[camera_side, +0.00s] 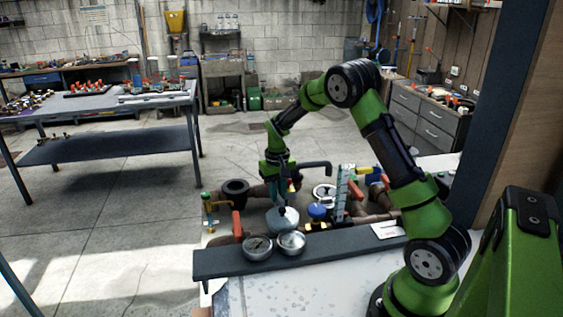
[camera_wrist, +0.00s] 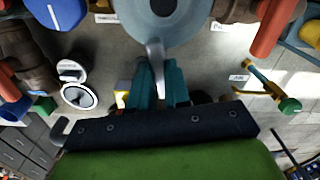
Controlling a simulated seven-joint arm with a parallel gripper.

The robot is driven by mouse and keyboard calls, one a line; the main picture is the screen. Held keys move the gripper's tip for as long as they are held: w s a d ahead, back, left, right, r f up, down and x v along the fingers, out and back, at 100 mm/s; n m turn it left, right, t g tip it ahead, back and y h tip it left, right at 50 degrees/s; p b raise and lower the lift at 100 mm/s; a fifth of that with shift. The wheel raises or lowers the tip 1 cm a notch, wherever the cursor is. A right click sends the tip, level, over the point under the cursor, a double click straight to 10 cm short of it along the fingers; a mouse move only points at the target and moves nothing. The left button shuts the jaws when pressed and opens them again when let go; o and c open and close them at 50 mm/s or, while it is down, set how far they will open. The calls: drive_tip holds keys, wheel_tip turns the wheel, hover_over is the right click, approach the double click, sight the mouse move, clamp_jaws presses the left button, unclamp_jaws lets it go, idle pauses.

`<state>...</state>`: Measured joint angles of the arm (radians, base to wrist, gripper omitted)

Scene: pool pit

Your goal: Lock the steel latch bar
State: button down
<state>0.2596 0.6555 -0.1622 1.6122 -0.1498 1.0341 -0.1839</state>
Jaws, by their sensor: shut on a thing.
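A round grey housing (camera_wrist: 190,30) fills the top of the wrist view. The steel latch bar (camera_wrist: 155,50), a light grey lever, reaches from it toward me. My gripper (camera_wrist: 158,78) has its two teal fingers on either side of the bar's end and is shut on it. In the side view my gripper (camera_side: 287,196) points down just above the grey housing (camera_side: 283,220). The bar is too small to make out there, and I cannot tell whether it is locked.
Close around are a blue-capped fitting (camera_side: 317,211), an orange-red handle (camera_side: 237,224), a brass-and-green valve (camera_side: 209,210) and a dark open pipe end (camera_side: 235,188). Two round gauges (camera_side: 291,242) stand by a dark shelf (camera_side: 330,246) in front.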

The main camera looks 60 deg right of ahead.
drive_tip(key=shift+r+m, duration=0.1)
drive_tip(key=shift+m, duration=1.1)
drive_tip(key=c, duration=1.1)
unclamp_jaws()
wheel_tip(320, 180, up, 17)
drive_tip(key=shift+f, duration=0.1)
drive_tip(key=s+a+r+n+t, duration=0.1)
drive_tip(key=s+a+t, duration=0.1)
drive_tip(key=s+a, duration=0.4)
drive_tip(key=s+a+r+n+t+y, duration=0.1)
drive_tip(key=s+a+n+t, duration=0.1)
drive_tip(key=s+a, duration=0.5)
drive_tip(key=s+a+r+n+t+y, duration=0.1)
drive_tip(key=s+a+t, duration=0.2)
drive_tip(key=s+a, duration=0.3)
drive_tip(key=shift+s+a+r+n, duration=0.15)
drive_tip(key=shift+s+a+n, duration=0.05)
drive_tip(key=shift+a, duration=0.2)
drive_tip(key=shift+s+a+r+n, duration=0.1)
drive_tip(key=shift+s+a+n, duration=0.1)
drive_tip(key=shift+a, duration=0.15)
